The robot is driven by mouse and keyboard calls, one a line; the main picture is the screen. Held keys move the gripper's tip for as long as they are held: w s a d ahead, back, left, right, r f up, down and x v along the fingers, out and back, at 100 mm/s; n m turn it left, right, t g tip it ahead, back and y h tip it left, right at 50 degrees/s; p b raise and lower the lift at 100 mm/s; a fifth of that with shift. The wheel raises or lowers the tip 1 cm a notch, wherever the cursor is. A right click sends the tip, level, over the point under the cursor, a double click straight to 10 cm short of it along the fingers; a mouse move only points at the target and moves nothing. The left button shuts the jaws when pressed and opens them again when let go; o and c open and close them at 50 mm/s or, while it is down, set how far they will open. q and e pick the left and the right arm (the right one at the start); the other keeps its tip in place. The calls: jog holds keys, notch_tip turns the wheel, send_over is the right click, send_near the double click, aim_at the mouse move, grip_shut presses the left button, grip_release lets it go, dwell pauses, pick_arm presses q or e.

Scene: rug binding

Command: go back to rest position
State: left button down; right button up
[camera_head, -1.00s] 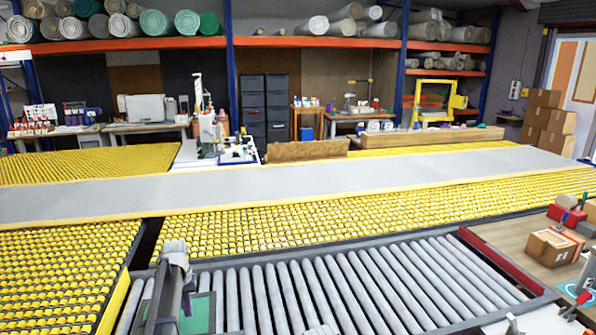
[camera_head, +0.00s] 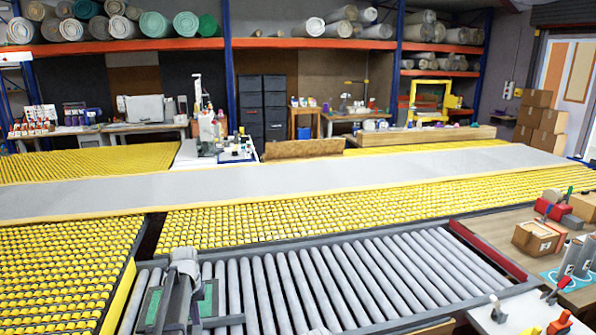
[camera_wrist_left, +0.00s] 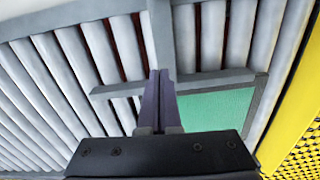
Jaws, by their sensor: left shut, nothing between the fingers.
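My left gripper (camera_head: 172,318) is at the lower left of the head view, low over the roller conveyor (camera_head: 330,280). Its dark fingers also show in the left wrist view (camera_wrist_left: 158,100), pressed together and empty. They point towards a grey frame bar beside a green panel (camera_wrist_left: 215,115). The green panel (camera_head: 208,300) also shows beside the gripper in the head view, partly hidden by it. Whether the fingers touch the frame, I cannot tell. My right gripper is not in view.
A long grey rug strip (camera_head: 300,180) with a tan edge lies across the yellow roller tables (camera_head: 60,265). At right, a worktable (camera_head: 490,235) holds a cardboard box (camera_head: 537,237) and tools. The grey rollers right of my gripper are clear.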

pick_arm(q)
jog(key=s+d+m+y, duration=0.1)
jog(key=s+d+m, duration=0.5)
jog(key=s+d, duration=1.9)
jog(key=shift+s+r, duration=0.2)
jog(key=shift+s, duration=1)
jog(key=shift+w+d, duration=0.1)
